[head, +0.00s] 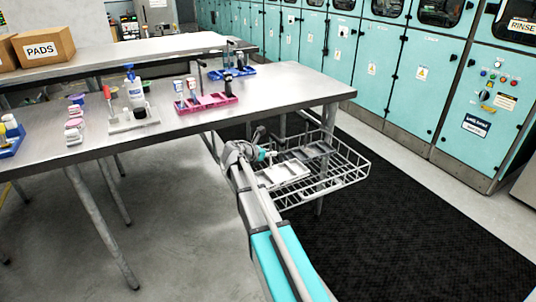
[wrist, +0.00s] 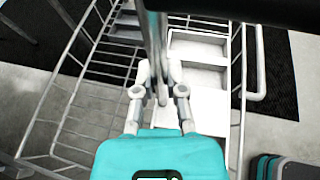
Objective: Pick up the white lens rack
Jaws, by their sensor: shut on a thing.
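The white lens rack (head: 284,172) is a flat, shallow white tray at the wire basket beside the bench. In the wrist view the white rack (wrist: 207,108) lies below and right of my gripper. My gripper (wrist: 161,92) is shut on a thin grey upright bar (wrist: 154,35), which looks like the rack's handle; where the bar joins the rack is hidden. In the head view my gripper (head: 266,155) is at the basket's left side, partly hidden by my arm. I cannot tell whether the rack touches the basket floor.
The wire basket (head: 345,181) has raised wire sides around the rack. A grey tray (head: 311,149) lies beside it. The steel bench (head: 280,85) holds a pink rack (head: 207,103), a blue rack (head: 232,72) and bottles. Teal cabinets (head: 406,75) stand behind. A black mat (head: 420,215) covers the floor at right.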

